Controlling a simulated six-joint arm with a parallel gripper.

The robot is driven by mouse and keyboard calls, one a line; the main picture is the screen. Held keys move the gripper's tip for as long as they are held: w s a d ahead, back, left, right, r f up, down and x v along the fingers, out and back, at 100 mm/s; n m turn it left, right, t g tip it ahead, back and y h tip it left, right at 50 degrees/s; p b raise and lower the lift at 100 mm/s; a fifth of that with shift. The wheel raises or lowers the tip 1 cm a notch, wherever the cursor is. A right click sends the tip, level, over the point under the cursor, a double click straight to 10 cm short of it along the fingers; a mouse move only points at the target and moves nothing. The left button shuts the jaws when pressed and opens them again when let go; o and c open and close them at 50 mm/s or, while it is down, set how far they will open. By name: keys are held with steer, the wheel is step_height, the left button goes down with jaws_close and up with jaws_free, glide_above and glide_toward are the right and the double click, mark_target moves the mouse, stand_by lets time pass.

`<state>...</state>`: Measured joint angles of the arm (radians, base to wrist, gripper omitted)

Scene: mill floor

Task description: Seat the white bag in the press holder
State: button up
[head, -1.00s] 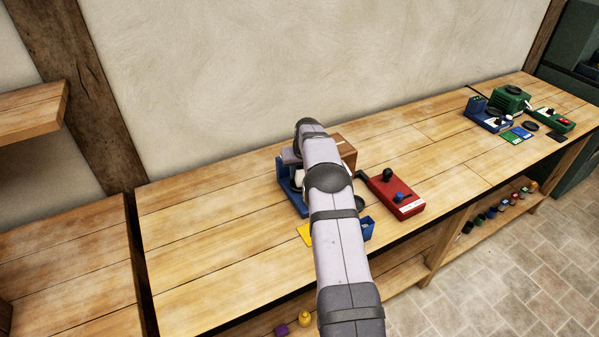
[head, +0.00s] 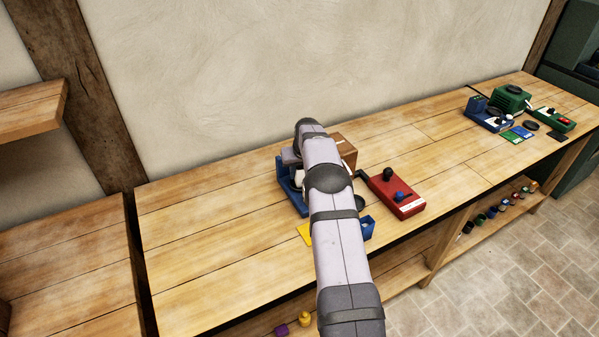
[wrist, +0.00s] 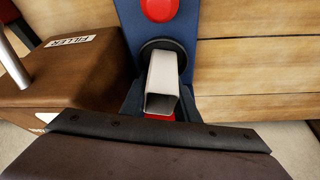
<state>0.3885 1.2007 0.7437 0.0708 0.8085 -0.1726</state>
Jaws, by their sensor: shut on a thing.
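The white bag (wrist: 162,76) shows in the wrist view as a pale, open-ended, square-sided sleeve. My gripper (wrist: 160,104) is shut on it, with a dark finger on either side. Beyond the bag is a dark round ring (wrist: 185,46) on a blue plate (wrist: 128,18), apparently the press holder. The bag overlaps the ring in this view; I cannot tell whether it is in it or above it. A red part (wrist: 158,117) shows below the bag. In the head view my arm hides most of the blue press (head: 285,188) and the gripper.
A brown box labelled FILLER (wrist: 75,68) stands close on the left in the wrist view. A red button (wrist: 160,8) sits on the blue plate. A red control box (head: 398,193) lies right of my arm. The bench's left part (head: 215,220) is clear.

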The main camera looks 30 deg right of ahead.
steer(key=shift+r, duration=0.85)
stand_by(3.0)
steer(key=shift+f+b, duration=0.4)
steer(key=shift+f, duration=0.4)
stand_by(1.0)
steer(key=o, duration=0.8)
steer(key=shift+p+v, duration=2.3)
steer(key=shift+v, duration=3.2)
